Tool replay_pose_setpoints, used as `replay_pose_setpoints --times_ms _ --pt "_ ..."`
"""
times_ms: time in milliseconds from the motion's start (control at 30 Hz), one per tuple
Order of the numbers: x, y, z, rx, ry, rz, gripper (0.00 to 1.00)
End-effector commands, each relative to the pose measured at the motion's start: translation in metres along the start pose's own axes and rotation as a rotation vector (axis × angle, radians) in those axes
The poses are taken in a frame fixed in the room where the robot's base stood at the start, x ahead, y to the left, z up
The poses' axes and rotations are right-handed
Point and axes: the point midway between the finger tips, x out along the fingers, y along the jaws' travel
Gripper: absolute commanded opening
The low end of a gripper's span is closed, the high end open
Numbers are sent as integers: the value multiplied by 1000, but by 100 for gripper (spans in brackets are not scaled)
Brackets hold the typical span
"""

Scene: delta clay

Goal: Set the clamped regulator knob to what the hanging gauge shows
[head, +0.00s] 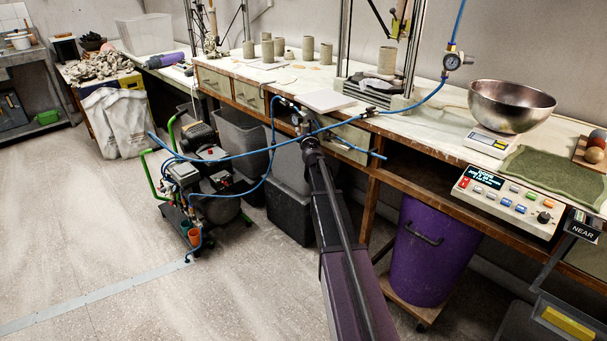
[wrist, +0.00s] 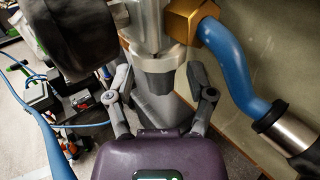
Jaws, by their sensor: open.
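The hanging gauge (head: 453,61) is a small round dial on a blue hose above the bench; its reading is too small to make out. The clamped regulator (head: 298,118) is at the bench's front edge, small and partly hidden by my arm. My gripper (head: 309,143) is just in front of it. In the wrist view my gripper (wrist: 158,76) is open, its fingers on either side of the regulator's silver-grey body (wrist: 155,84). Contact cannot be told. A dark rounded part (wrist: 75,35) fills the upper left; I cannot tell whether it is the knob.
A blue hose (wrist: 232,65) and brass fitting (wrist: 188,20) lie close right of my fingers. Blue hoses (head: 235,155) also cross near the gripper. A compressor (head: 205,185) stands left on the floor; a purple bin (head: 430,255) is under the bench. Open floor lies left.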

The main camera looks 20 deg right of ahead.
Motion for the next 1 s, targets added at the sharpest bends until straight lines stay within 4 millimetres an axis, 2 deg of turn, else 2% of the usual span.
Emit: replay_pose_setpoints --times_ms 667,733,1000 --pt "0 3 0 0 0 -254 71" --pt "-14 4 0 0 0 -255 71" --pt "-50 14 0 0 0 -253 71"
